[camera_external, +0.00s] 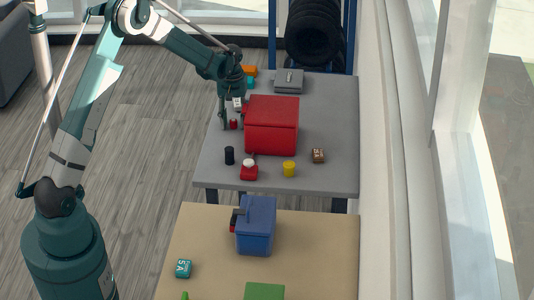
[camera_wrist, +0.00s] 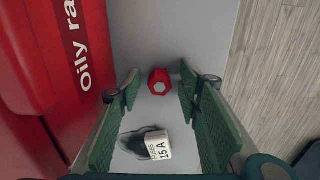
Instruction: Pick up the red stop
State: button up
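A small red six-sided piece with a pale centre (camera_wrist: 159,82), which looks like the red stop, sits on the grey table; it also shows in the external view (camera_external: 234,124). My gripper (camera_wrist: 160,88) is open and empty, with its green-padded fingers on either side of the red piece in the wrist view. In the external view my gripper (camera_external: 229,122) points down left of the red box, close to the red piece. I cannot tell whether a finger touches it. Another red object with a white top (camera_external: 249,169) stands nearer the table's front edge.
A large red box (camera_external: 272,124) marked "Oily ra…" (camera_wrist: 60,60) stands close beside my gripper. A white "15 A" block (camera_wrist: 157,146) lies between the fingers, nearer the palm. A black cylinder (camera_external: 229,155), yellow cylinder (camera_external: 289,168) and brown block (camera_external: 318,155) stand in front.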

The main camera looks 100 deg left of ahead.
aim_at(233, 120)
jog(key=c, duration=0.8)
jog(key=shift+c, duration=0.2)
jog(key=shift+r, duration=0.1)
jog(key=shift+r+p, duration=0.6)
jog(key=shift+r, duration=4.35)
